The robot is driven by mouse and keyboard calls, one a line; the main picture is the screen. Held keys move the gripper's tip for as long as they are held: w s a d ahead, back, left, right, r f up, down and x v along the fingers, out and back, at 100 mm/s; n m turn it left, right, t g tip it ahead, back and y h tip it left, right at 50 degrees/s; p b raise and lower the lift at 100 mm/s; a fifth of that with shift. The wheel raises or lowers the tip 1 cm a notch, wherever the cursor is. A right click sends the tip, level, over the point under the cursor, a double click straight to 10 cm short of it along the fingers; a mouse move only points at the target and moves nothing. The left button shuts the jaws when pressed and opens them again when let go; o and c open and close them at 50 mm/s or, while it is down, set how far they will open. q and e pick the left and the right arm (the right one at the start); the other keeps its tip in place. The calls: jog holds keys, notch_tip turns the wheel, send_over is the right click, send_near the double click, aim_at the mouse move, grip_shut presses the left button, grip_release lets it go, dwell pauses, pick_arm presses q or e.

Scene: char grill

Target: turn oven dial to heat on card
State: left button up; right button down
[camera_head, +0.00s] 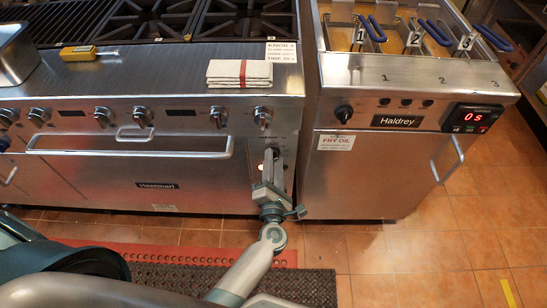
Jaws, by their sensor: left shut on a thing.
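The stainless range (230,90) stands at the left, with a row of dials along its front. My left gripper (268,162) reaches up to the right end of the oven front, beside the door handle. Its fingers are shut on the oven dial, which they largely hide, so its setting cannot be read. A small orange glow shows at the fingertips. The card (281,52) lies on the range top at the right; its top line seems to read KNOB 4 and its last line seems to give a time, the rest too small to read. My right gripper is not in view.
A folded striped towel (239,73) and a yellow-handled tool (90,53) lie on the range top. The oven handle (130,152) juts out left of my gripper. The Haldrey fryer (375,165) with several blue-handled baskets stands close at the right.

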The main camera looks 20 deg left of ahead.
pick_arm(q)
jog(key=shift+f+m+p, duration=0.15)
jog(key=shift+m+p, duration=1.45)
jog(key=shift+m, duration=0.9)
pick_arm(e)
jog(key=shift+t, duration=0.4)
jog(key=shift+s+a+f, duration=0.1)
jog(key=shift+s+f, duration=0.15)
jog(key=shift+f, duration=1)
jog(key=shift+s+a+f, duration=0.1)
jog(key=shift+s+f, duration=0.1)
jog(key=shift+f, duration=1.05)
pick_arm(q)
jog(key=o, duration=1)
jog(key=v, duration=1.2)
jog(key=shift+p, duration=0.3)
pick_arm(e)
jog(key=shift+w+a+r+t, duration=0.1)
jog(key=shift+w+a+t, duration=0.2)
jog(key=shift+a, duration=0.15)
